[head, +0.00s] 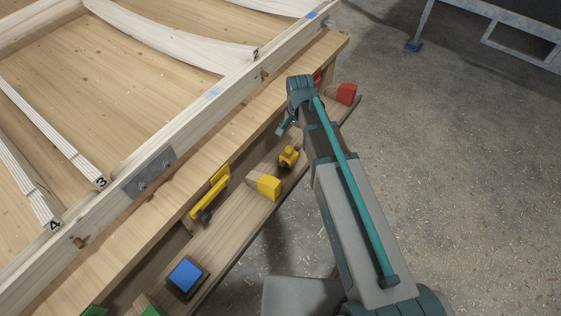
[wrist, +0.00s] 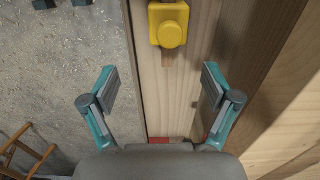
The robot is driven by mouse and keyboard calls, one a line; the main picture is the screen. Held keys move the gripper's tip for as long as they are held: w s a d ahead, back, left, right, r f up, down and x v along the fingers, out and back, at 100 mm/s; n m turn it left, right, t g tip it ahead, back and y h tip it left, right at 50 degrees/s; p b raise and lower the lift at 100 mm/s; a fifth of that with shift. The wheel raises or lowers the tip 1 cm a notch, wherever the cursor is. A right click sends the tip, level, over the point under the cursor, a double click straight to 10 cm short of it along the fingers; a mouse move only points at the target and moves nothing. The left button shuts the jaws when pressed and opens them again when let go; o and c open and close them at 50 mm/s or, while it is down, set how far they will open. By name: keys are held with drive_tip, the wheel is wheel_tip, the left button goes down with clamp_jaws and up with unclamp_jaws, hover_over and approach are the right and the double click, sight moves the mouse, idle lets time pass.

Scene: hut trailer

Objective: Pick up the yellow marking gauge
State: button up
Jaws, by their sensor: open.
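The yellow marking gauge (head: 289,157) looks like a small yellow block with a round knob, lying on the narrow wooden side shelf. In the wrist view the yellow block (wrist: 170,25) shows at the top, with a short wooden stem below it. My gripper (wrist: 160,82) is open and empty, with its fingers spread over the shelf. The gauge lies beyond the fingertips and is not between them. In the head view my gripper (head: 285,126) is above the shelf near the gauge, partly hidden by my arm.
A yellow tool (head: 210,193) with a dark knob rests against the bench side. A yellow-faced block (head: 268,186), a red block (head: 346,93) and a blue block (head: 187,274) stand along the shelf (head: 232,225). The bench edge (head: 215,140) rises beside it. Open floor lies right.

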sight(290, 147)
drive_tip(key=shift+s+a+r, duration=0.2)
drive_tip(key=shift+a+r, duration=0.5)
drive_tip(key=shift+a, duration=0.35)
drive_tip(key=shift+s+f, duration=0.2)
drive_tip(key=shift+f, duration=5.05)
drive_tip(key=c, duration=1.4)
drive_tip(key=shift+c, duration=0.2)
drive_tip(key=shift+r, duration=0.15)
